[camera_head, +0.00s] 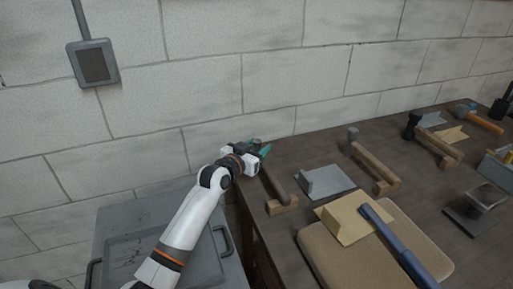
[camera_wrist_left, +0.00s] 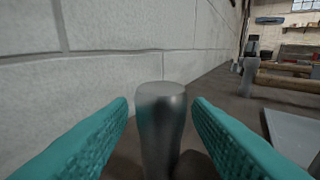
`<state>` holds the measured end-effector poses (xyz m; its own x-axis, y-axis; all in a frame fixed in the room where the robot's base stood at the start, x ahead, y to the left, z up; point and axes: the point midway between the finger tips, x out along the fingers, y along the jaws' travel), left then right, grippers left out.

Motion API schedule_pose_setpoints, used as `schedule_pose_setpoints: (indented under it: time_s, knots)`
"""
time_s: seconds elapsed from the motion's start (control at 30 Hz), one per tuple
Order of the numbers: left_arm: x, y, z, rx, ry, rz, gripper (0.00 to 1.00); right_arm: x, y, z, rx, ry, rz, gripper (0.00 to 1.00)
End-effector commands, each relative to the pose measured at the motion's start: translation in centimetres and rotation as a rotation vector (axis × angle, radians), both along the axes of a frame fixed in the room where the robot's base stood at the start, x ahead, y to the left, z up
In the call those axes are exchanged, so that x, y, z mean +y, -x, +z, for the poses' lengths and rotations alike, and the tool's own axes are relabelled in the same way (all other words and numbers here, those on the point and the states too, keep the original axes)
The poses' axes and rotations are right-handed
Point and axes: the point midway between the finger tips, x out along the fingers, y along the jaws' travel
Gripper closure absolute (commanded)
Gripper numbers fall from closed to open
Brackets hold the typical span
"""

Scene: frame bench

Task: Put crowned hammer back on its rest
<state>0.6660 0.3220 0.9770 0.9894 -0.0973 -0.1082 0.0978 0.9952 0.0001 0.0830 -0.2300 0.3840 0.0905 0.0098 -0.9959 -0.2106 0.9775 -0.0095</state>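My left gripper (camera_head: 266,150) is over the far left edge of the bench, by the far end of a wooden bar on a rest (camera_head: 277,189). In the left wrist view its teal fingers (camera_wrist_left: 160,120) are spread on both sides of an upright grey metal cylinder (camera_wrist_left: 161,125), with small gaps visible; its lower end is hidden. The cylinder looks like a hammer head. A blue-handled tool (camera_head: 397,243) lies across a brown pad (camera_head: 335,262) at the front. I cannot tell which hammer is the crowned one. My right gripper is out of view.
A grey plate (camera_head: 326,181) and a tan plate (camera_head: 342,219) stand on the bench. Another hammer on a wooden rest (camera_head: 371,165) is farther right, with more tools beyond. The block wall (camera_head: 300,80) rises close behind the gripper.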

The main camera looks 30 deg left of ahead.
Motion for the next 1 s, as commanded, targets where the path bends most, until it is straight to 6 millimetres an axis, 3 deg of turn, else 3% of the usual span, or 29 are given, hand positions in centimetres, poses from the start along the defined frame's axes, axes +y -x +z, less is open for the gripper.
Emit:
schedule_pose_setpoints:
  time_s: [0.13, 0.27, 0.7, 1.0]
  knots:
    - [0.0, 0.0, 0.4, -0.001, 0.001, 0.000, 0.55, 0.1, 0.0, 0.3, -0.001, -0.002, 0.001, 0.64]
    - [0.2, 1.5, 0.3, 0.001, -0.001, 0.000, 0.55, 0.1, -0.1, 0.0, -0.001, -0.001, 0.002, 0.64]
    - [1.0, 10.2, 1.2, 0.001, -0.002, -0.001, 0.55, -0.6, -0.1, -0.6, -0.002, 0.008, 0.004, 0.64]
    - [1.2, 11.9, 1.6, 0.000, 0.001, -0.001, 0.55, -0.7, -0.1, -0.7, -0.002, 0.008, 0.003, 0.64]
